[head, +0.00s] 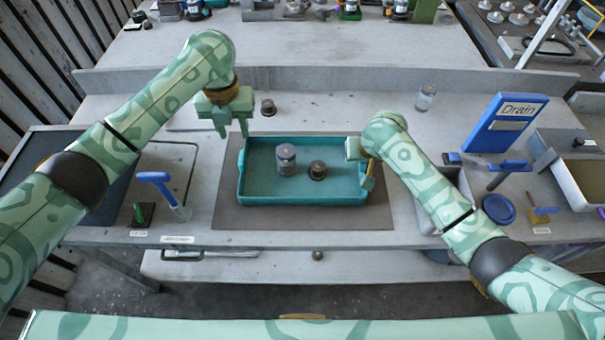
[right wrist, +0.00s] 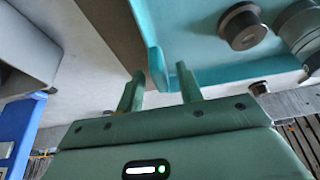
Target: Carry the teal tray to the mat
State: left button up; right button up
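The teal tray (head: 300,199) rests on the brown-grey mat (head: 300,218) in the middle of the table in the head view. A grey cylinder (head: 286,160) and a dark knobbed weight (head: 317,170) stand inside it. My left gripper (head: 232,133) is open and empty, fingers down, above the tray's left end. My right gripper (head: 365,176) is at the tray's right end. In the right wrist view its fingers (right wrist: 159,85) are apart, with the tray's teal end tab (right wrist: 157,68) showing between and just beyond them. I cannot tell whether they touch it.
A small dark weight (head: 268,107) and a clear jar (head: 426,98) stand behind the tray. A blue Drain sign (head: 506,122), a blue round dish (head: 498,209) and a bin (head: 572,178) stand at the right.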

jog(key=shift+s+r, duration=0.1)
jog(key=shift+r, duration=0.1)
jog(key=v, duration=1.1)
jog(key=shift+r, duration=0.25)
